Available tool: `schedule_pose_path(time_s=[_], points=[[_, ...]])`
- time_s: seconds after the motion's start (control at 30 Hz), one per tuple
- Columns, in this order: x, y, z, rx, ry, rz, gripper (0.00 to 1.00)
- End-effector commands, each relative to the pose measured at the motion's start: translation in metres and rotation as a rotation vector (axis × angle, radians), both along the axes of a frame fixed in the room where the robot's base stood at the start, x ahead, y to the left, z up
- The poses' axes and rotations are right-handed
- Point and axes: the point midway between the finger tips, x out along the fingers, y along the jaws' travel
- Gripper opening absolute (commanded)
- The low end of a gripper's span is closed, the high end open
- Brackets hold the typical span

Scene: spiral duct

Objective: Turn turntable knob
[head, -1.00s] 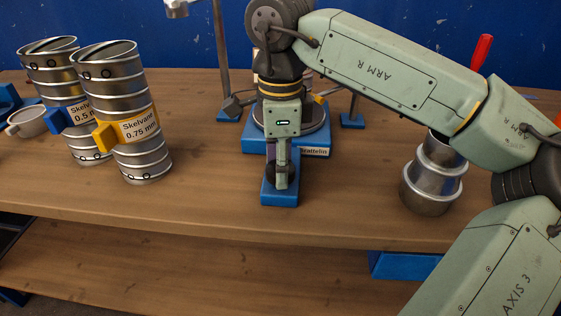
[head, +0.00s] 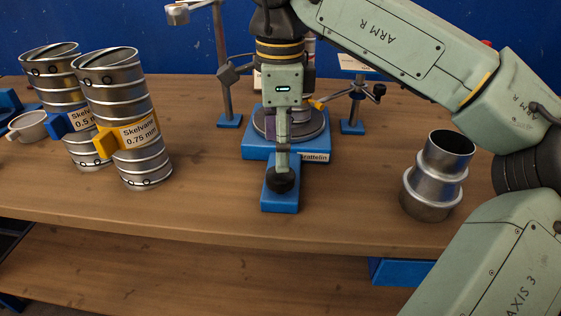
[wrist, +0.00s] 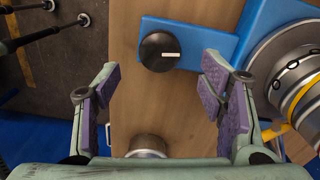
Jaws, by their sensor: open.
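The turntable knob is a round black dial with a white pointer line. In the wrist view the knob (wrist: 158,52) lies just beyond my fingertips, its line pointing right. In the head view the knob (head: 281,181) sits on a blue block (head: 280,203) in front of the turntable (head: 257,147), partly behind a finger. My gripper (head: 283,158) points down above it. In the wrist view my gripper (wrist: 158,75) is open and empty, with purple pads on both sides. The knob appears between the fingers but not held.
Two ribbed metal cylinders (head: 122,108) with yellow and blue clips stand left. A stepped metal piece (head: 434,178) stands right. Stands (head: 224,85) rise behind the turntable. In the wrist view a banded metal cylinder (wrist: 301,82) is close right. The bench's front edge is clear.

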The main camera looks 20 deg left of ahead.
Motion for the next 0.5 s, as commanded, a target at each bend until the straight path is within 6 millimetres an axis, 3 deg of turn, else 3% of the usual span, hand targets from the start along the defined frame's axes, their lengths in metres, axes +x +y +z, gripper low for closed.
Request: schedule_pose_path(time_s=[0.2,0.5], points=[[0.000,0.000,0.042,0.000,-0.001,-0.001,0.64],[0.000,0.000,0.061,0.000,0.000,0.001,0.64]])
